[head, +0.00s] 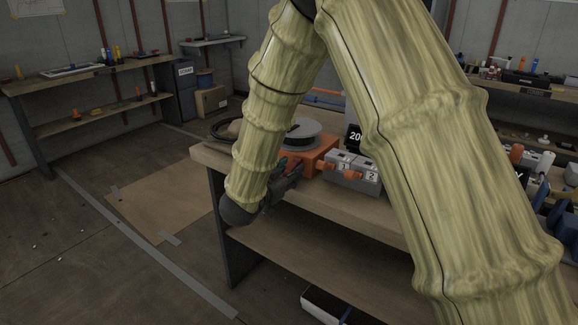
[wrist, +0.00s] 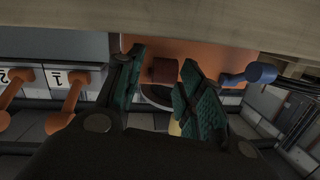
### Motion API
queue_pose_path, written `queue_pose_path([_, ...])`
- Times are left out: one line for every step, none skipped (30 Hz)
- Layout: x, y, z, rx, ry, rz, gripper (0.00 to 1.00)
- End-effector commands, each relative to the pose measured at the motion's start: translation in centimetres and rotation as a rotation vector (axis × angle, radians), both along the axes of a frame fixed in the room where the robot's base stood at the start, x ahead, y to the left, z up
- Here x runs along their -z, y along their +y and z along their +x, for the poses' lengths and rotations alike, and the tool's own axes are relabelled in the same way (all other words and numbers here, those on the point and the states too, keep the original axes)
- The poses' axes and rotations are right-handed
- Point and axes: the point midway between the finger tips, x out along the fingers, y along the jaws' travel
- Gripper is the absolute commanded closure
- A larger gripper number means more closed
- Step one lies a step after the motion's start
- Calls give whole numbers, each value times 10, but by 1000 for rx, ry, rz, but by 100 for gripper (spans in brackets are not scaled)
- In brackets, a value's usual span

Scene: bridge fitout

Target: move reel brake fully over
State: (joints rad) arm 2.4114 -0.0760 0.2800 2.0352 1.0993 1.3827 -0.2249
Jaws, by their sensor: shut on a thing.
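The orange reel base (head: 314,158) stands at the near edge of the workbench, with a grey-rimmed dark reel (head: 301,133) on top. My gripper (head: 287,171) is at its front, partly hidden by my arm in the head view. The gripper is shut on this handle. Most of the brake's lever and its travel are hidden.
Grey units marked 1 (head: 342,163) and 2 (head: 370,174), with orange levers, stand right of the base. A blue-knobbed lever (wrist: 261,72) is close right of my fingers in the wrist view. The workbench (head: 335,190) edge is close. Floor is open at left.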

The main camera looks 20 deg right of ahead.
Motion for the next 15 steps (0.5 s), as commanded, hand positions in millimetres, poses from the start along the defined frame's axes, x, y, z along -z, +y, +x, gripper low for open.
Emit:
queue_pose_path([-10,2,2,-5,11,21,86])
queue_pose_path([-11,2,2,-4,21,34,86])
queue_pose_path([-13,2,2,-4,33,50,86])
queue_pose_path([-14,2,2,-4,43,63,86])
queue_pose_path([-15,2,1,-3,52,74,86])
queue_pose_path([-16,2,2,-5,65,91,86])
queue_pose_path([-17,2,2,-4,74,103,86])
queue_pose_path([-18,2,2,-5,83,116,86])
queue_pose_path([-19,3,2,-5,96,133,86])
queue_pose_path([-20,3,2,-6,105,144,86])
queue_pose_path([-20,3,2,-5,114,156,86])
queue_pose_path([-21,3,2,-4,127,172,86])
queue_pose_path([-22,2,2,-4,137,184,86])
queue_pose_path([-22,2,2,-4,145,196,86])
queue_pose_path([-23,2,2,-5,158,212,86])
